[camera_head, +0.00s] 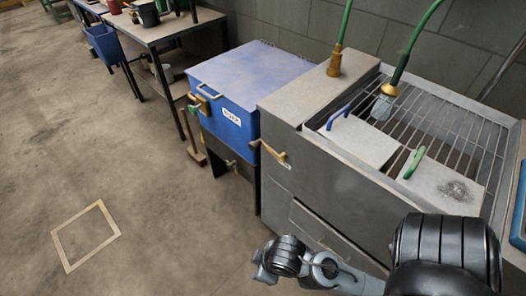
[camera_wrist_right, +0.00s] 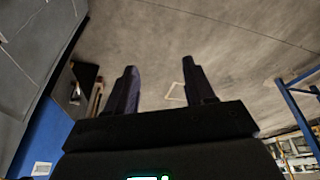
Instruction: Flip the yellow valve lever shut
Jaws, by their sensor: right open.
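The yellow valve lever (camera_head: 272,153) is on the front of the grey sink cabinet (camera_head: 290,110), near its left corner. It slants, with one end up at the left beside the blue box. My right arm comes in from the bottom right of the head view. Its gripper (camera_head: 266,272) is low, in front of the cabinet and below the lever, apart from it. In the right wrist view the two fingers (camera_wrist_right: 160,82) are spread with nothing between them, over the floor. I cannot make out the lever in that view. My left gripper is not in view.
A blue box (camera_head: 232,85) with a brass latch stands left of the cabinet. A metal grate (camera_head: 455,130) with boards and green hoses is on top. A workbench (camera_head: 165,28) stands at the back. The floor around the taped square (camera_head: 85,235) is clear.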

